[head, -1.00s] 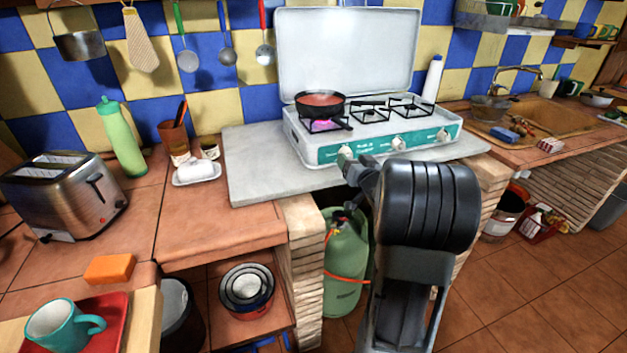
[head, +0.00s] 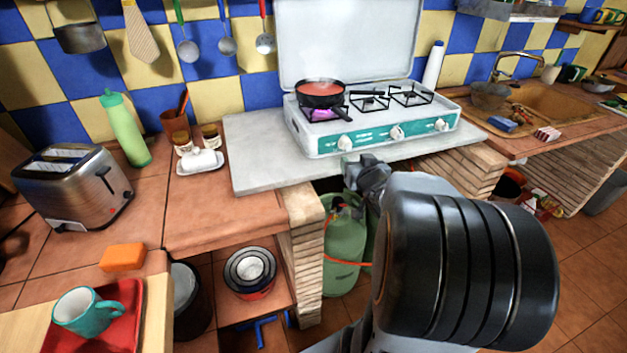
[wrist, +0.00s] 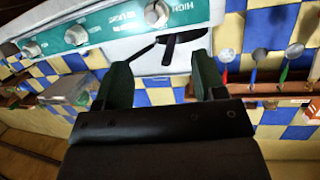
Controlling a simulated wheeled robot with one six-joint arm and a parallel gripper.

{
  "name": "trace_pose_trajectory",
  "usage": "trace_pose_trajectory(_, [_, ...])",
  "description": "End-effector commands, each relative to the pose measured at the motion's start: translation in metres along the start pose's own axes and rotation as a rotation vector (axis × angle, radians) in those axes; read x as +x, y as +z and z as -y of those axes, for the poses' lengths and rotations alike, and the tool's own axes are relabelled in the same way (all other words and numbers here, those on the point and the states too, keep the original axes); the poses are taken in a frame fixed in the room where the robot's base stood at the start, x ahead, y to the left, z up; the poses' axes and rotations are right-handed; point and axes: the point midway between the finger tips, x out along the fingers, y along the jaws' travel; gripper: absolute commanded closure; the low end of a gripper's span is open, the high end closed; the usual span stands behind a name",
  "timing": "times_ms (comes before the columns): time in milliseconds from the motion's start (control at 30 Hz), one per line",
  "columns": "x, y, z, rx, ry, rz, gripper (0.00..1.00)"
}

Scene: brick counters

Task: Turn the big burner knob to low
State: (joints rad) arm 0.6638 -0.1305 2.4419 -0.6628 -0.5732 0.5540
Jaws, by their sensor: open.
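The white and teal stove (head: 375,135) has three white knobs on its front: a left knob (head: 345,142), a middle knob (head: 397,131) and a right knob (head: 440,124). A dark pan with red contents (head: 321,93) sits on the left burner, with a purple glow beneath it. My gripper (head: 358,168) is just below and in front of the left knob, apart from it. In the wrist view my gripper (wrist: 162,72) is open and empty. The left knob (wrist: 157,13) shows beyond the fingers at the top, beside the word HIGH.
The stove stands on a grey slab (head: 255,160). A green gas bottle (head: 343,240) stands below it. A white butter dish (head: 201,161), a green bottle (head: 125,127) and a toaster (head: 75,187) are on the left counter. A white bottle (head: 433,66) stands behind the stove.

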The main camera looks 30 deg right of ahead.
Motion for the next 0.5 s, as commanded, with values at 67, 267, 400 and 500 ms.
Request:
trace_pose_trajectory(67, [-0.006,-0.011,0.012,-0.022,0.022,0.049,0.36])
trace_pose_trajectory(267, [-0.023,-0.018,0.037,-0.063,0.068,0.195,0.36])
trace_pose_trajectory(400, [-0.041,-0.019,0.057,-0.090,0.077,0.310,0.36])
trace_pose_trajectory(500, [-0.056,-0.019,0.073,-0.109,0.068,0.397,0.36])
